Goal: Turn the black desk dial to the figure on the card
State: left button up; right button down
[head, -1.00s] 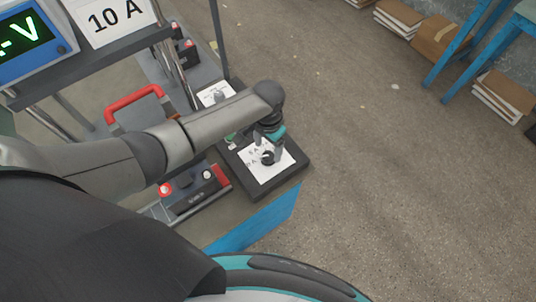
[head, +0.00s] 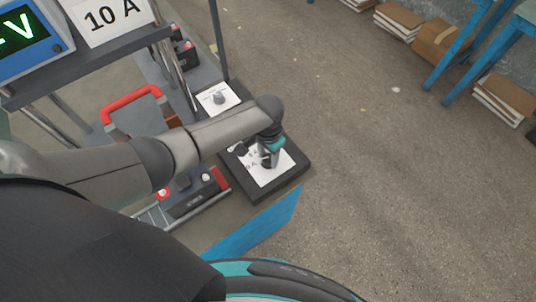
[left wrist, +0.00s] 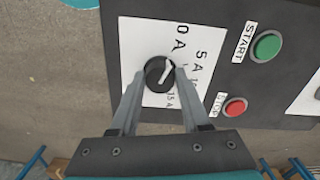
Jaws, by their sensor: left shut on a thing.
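The black desk dial (left wrist: 155,73) sits on a white scale plate (left wrist: 137,42) on a dark panel. It has a white pointer, which aims up and right in the left wrist view, roughly between the 0 A and 5 A marks. The 15 A mark is beside the right finger, and the mark before it is partly hidden. My left gripper (left wrist: 157,82) is shut on the dial, one finger on each side. In the head view my left gripper (head: 270,160) covers most of the dial. The card (head: 112,17) reads 10 A. My right gripper is not in view.
A green START button (left wrist: 267,46) and a red STOP button (left wrist: 235,107) sit beside the scale plate. Another knob (head: 219,98) is on the panel behind. A display (head: 22,35) and a red-handled item (head: 132,101) stand left. Open floor lies right.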

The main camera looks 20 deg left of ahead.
pick_arm(q)
grip_shut()
dwell(0.3)
jog(key=m+p, duration=0.1)
jog(key=m, duration=0.5)
jog(key=shift+m+p, duration=0.3)
jog(key=shift+p, duration=0.1)
jog(key=m, duration=1.1)
dwell(0.4)
